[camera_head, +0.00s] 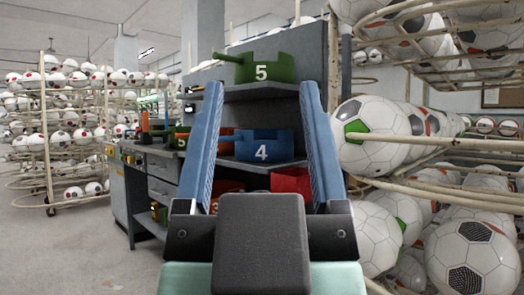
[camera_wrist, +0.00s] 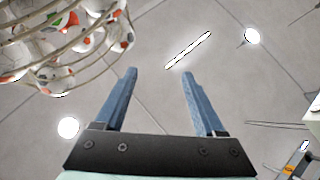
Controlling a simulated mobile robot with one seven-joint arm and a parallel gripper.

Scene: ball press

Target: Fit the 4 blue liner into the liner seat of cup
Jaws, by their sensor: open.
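The blue liner marked 4 (camera_head: 278,149) sits on the middle shelf of a grey rack (camera_head: 312,60) in the head view, and it shows between my fingers. My gripper (camera_head: 261,86) is open and empty, its two blue fingers spread and pointing up in the picture. In the wrist view my gripper (camera_wrist: 158,73) also shows open with nothing between the fingers, against the ceiling. The liner does not show in the wrist view. I cannot make out the cup or its liner seat in either view.
A green liner marked 5 (camera_head: 270,68) stands on the upper shelf. Red parts (camera_head: 291,181) lie lower down. A workbench (camera_head: 165,171) with smaller coloured parts stands left. A ball rack (camera_head: 370,131) crowds the right side. Open floor (camera_head: 45,250) lies at the left.

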